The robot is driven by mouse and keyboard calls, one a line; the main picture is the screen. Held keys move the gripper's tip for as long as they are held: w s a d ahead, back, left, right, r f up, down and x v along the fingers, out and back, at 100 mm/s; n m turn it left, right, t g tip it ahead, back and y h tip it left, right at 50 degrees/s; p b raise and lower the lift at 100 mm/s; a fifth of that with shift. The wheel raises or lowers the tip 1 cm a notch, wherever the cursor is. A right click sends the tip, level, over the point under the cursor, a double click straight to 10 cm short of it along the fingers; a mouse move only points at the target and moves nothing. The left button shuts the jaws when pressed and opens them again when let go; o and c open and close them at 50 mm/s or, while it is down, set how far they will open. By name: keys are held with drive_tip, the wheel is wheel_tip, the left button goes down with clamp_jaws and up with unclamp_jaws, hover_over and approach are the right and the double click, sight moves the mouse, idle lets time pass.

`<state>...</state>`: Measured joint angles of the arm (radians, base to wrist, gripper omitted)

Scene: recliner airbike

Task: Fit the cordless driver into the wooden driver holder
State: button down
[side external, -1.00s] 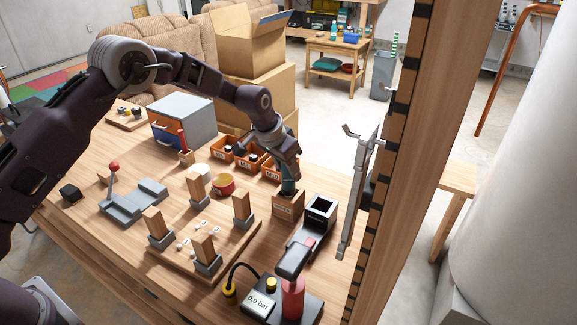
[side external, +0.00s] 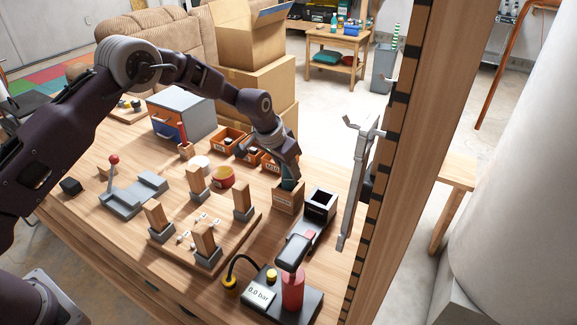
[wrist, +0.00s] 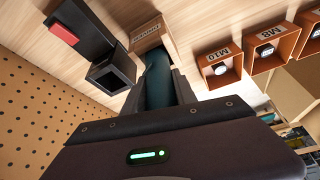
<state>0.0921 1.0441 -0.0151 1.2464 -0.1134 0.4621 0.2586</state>
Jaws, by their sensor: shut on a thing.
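The cordless driver is the teal body (wrist: 158,84) between my gripper's fingers in the wrist view; a little of it shows in the side view (side external: 288,184). My gripper (side external: 290,172) is shut on it, directly above the wooden driver holder (side external: 287,199). In the wrist view the holder (wrist: 149,34) is a small labelled wooden box, and the driver's far end reaches its top opening. My fingers (wrist: 160,90) hide part of the driver. I cannot tell how deep the driver sits in the holder.
A black open-topped block (side external: 320,206) stands close to the right of the holder. Orange bins (side external: 247,150) stand behind it. A board with wooden posts (side external: 205,243) lies at front left, and a pump with a red cylinder (side external: 292,289) at front. A pegboard (wrist: 40,120) rises beside the work.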

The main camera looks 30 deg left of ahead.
drive_tip(key=c, duration=0.9)
unclamp_jaws()
drive_tip(key=v, duration=0.7)
drive_tip(key=shift+r, duration=0.1)
drive_tip(key=s+a+r+n, duration=0.1)
drive_tip(key=s+a+r, duration=0.1)
drive_tip(key=s+r, duration=0.75)
drive_tip(key=s+a+r, duration=0.2)
drive_tip(key=s+r, duration=0.7)
drive_tip(key=r, duration=0.1)
drive_tip(key=s+a+f+n+t+y, duration=0.1)
drive_tip(key=s+a+n, duration=0.1)
drive_tip(key=s, duration=2.1)
drive_tip(key=shift+a+f, duration=0.25)
drive_tip(key=shift+a, duration=0.1)
